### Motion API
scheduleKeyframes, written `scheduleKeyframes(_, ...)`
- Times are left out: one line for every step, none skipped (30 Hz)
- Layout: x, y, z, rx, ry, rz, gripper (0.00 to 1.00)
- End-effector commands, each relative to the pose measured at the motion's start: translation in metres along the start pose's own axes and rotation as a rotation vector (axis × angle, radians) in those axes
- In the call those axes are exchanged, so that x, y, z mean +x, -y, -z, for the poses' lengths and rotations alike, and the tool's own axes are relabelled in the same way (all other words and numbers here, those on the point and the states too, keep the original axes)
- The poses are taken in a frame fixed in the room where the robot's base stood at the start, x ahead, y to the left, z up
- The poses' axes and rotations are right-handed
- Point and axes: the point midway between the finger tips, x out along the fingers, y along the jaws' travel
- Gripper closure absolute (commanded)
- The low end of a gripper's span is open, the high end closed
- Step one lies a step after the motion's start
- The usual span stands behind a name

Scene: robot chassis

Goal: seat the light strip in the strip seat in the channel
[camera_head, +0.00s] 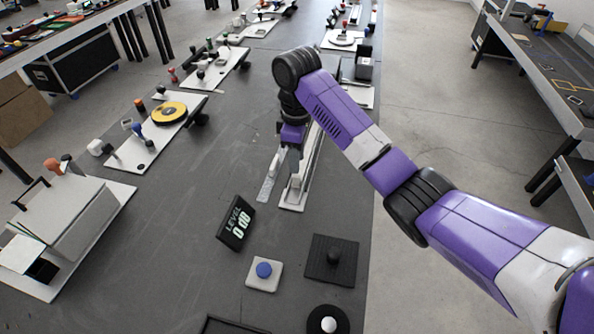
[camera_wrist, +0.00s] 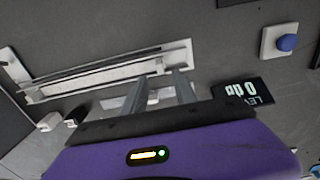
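The channel (camera_head: 292,204) is a long pale trough lying on the dark table; in the wrist view it shows (camera_wrist: 100,75) with a raised wall along its far side. A thin pale strip (camera_head: 267,188), which looks like the light strip, lies beside the channel on its left; part of it shows under my fingers in the wrist view (camera_wrist: 115,103). My gripper (camera_head: 292,172) points down over this area. In the wrist view its fingers (camera_wrist: 162,88) stand apart with a visible gap. My gripper's body hides the rest of the strip.
A white plate with a box (camera_head: 75,215) is at left. Bare table lies between.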

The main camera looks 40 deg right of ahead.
Motion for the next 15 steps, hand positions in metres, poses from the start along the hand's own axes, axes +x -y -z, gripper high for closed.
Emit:
scheduleKeyframes(-0.016,-0.001,0.0,0.001,-0.001,-0.003,0.66)
scheduleKeyframes(-0.022,-0.001,-0.001,0.0,0.001,-0.003,0.66)
scheduleKeyframes(-0.028,-0.001,-0.001,0.0,0.001,-0.002,0.66)
scheduleKeyframes(-0.032,-0.001,-0.001,0.001,0.001,-0.002,0.66)
scheduleKeyframes(-0.035,-0.001,-0.001,0.001,0.001,-0.003,0.66)
scheduleKeyframes(-0.04,-0.001,-0.001,0.0,0.0,-0.002,0.66)
scheduleKeyframes(-0.042,-0.001,0.0,-0.001,0.001,-0.002,0.66)
scheduleKeyframes(-0.044,-0.001,0.0,0.0,0.001,-0.002,0.66)
scheduleKeyframes(-0.047,-0.001,0.0,0.0,0.0,-0.001,0.66)
scheduleKeyframes(-0.048,-0.001,0.0,0.001,0.0,-0.001,0.66)
scheduleKeyframes(-0.049,-0.001,-0.001,0.001,0.0,-0.001,0.66)
scheduleKeyframes(-0.05,-0.001,-0.001,0.001,0.0,0.0,0.66)
scheduleKeyframes(-0.05,-0.001,-0.001,0.001,0.001,0.0,0.66)
scheduleKeyframes(-0.05,0.0,-0.001,0.001,0.001,0.0,0.66)
scheduleKeyframes(-0.05,0.0,0.0,0.001,0.001,0.0,0.66)
